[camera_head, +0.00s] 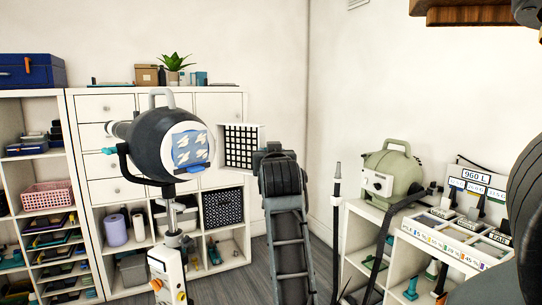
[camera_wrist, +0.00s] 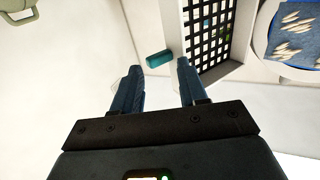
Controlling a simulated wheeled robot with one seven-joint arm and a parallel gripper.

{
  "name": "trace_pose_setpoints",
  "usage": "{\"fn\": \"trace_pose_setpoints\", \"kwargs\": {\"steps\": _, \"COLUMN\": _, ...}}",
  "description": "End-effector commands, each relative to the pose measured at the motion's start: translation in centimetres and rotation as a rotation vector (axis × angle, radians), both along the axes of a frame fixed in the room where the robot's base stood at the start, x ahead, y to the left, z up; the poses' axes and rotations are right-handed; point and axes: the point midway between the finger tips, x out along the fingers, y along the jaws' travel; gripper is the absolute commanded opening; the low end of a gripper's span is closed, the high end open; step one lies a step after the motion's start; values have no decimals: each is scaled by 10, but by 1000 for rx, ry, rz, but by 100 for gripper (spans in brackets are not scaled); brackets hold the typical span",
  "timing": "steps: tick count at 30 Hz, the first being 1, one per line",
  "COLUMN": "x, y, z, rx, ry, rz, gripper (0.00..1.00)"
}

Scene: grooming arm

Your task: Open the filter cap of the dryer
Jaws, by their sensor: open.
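The dryer (camera_head: 160,140) is a dark round body with a grey top handle on a stand. Its white-ringed front shows a blue filter (camera_head: 190,148) with pale tufts, also at the right of the wrist view (camera_wrist: 296,32). The filter cap (camera_head: 241,147), a white frame with a black grid, stands swung out at the dryer's right side, leaving the filter uncovered. In the wrist view the cap (camera_wrist: 233,72) is just right of my gripper (camera_wrist: 158,70). A teal piece (camera_wrist: 158,58) at its edge appears between my fingertips. My gripper is open; contact cannot be told.
White shelves (camera_head: 100,98) with bins and a basket stand behind the dryer. A green machine (camera_head: 388,172) with a hose and a labelled tray (camera_head: 450,235) sit on the right-hand shelf. Grey floor shows between.

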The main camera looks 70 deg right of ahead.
Motion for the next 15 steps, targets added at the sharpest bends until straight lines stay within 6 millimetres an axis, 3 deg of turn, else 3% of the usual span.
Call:
{"fn": "trace_pose_setpoints", "kwargs": {"steps": 9, "x": -18, "y": 46, "z": -2, "rx": -2, "ry": 0, "rz": 3, "gripper": 43}}
{"fn": "trace_pose_setpoints", "kwargs": {"steps": 15, "x": -27, "y": 64, "z": -1, "rx": -1, "ry": 0, "rz": 1, "gripper": 43}}
